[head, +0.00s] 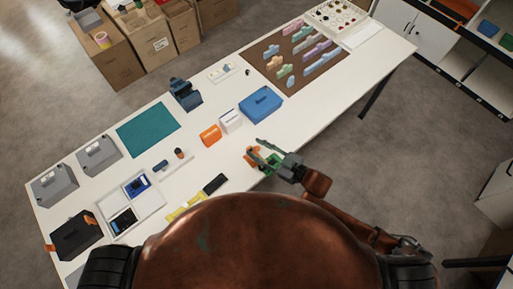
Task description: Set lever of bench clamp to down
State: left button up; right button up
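A small orange piece (252,153) at the table's front edge looks like part of the bench clamp, but it is too small and too covered to be sure, and its lever position cannot be told. My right gripper (260,152) is right at this piece, its two fingers spread, one on the far side and one on the near side. Whether a finger touches it cannot be told. My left gripper is not in view.
The long white table (215,160) holds a blue case (261,104), an orange box (210,135), a white box (230,121), a dark blue device (185,94) and a teal mat (148,129). A brown board (310,75) with coloured pieces lies farther right. Cartons (107,55) stand behind.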

jog(key=v, duration=1.1)
jog(key=shift+d, duration=0.1)
jog(key=w+d+f+m+t+h, duration=0.1)
jog(key=w+d+f+m+h, duration=0.2)
jog(key=d+f, duration=0.45)
jog(key=w+d+f+m+t+h, duration=0.1)
jog(key=w+d+f+h, duration=0.3)
jog(key=f, duration=0.7)
jog(key=s+d+f+m+g+h, duration=0.1)
jog(key=s+d+f+m+h, duration=0.1)
jog(key=d+f, duration=0.6)
jog(key=s+d+f+m+g+h, duration=0.1)
jog(key=s+d+f+h, duration=0.15)
jog(key=d+f, duration=0.6)
jog(key=s+f+m+g+h, duration=0.1)
jog(key=s+f+m+g, duration=0.1)
jog(key=s+f, duration=0.8)
jog(key=s+f+m+g, duration=0.1)
jog(key=s+f, duration=0.4)
jog(key=s, duration=0.5)
jog(key=s+a+f+m+g+h, duration=0.1)
jog(key=s+f+g, duration=0.2)
jog(key=s, duration=0.7)
jog(key=s+f+g, duration=0.2)
jog(key=s+f, duration=0.5)
jog(key=s, duration=0.3)
jog(key=shift+s+a+m, duration=0.35)
jog(key=shift+a+m, duration=0.05)
